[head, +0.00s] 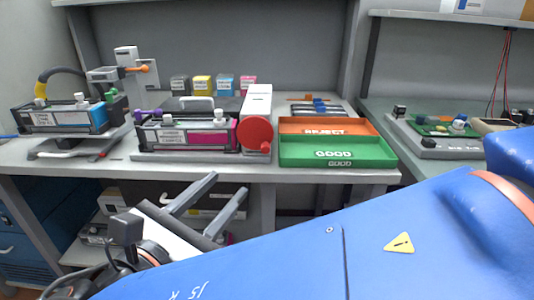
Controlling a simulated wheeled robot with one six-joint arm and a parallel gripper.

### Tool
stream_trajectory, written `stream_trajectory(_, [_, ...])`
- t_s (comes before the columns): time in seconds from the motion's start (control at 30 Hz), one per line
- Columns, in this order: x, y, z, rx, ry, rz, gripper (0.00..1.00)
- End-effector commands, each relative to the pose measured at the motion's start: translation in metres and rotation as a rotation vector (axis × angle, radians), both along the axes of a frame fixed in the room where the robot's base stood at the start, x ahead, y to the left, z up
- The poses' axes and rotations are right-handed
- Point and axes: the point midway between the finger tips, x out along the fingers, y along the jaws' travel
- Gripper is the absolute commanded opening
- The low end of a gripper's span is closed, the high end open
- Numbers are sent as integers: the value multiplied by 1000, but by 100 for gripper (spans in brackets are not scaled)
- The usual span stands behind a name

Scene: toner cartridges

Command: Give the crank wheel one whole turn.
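The crank wheel (255,133) is a red disc on the front of a tall white housing (258,98), at the right end of a cartridge fixture on the bench. A toner cartridge with a magenta side (218,136) lies in the fixture, left of the wheel. My gripper (228,183) is low in front of the bench, below and left of the wheel. Its two grey fingers are spread apart and point up and right. Nothing shows between them, and they appear clear of the wheel.
A green GOOD tray (338,164) and an orange REJECT tray (300,127) stand right of the wheel. A cyan cartridge (75,119) sits in another fixture at left. Small toner boxes (202,84) stand behind. The bench's front strip (200,170) is bare.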

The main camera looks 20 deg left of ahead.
Motion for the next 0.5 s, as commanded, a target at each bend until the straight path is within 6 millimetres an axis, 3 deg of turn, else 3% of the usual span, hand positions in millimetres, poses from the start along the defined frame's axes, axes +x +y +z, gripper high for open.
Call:
stream_trajectory(0.2, [-1,24,-13,-341,27,-78,38])
stream_trajectory(0.5, [4,29,-17,-466,44,-109,38])
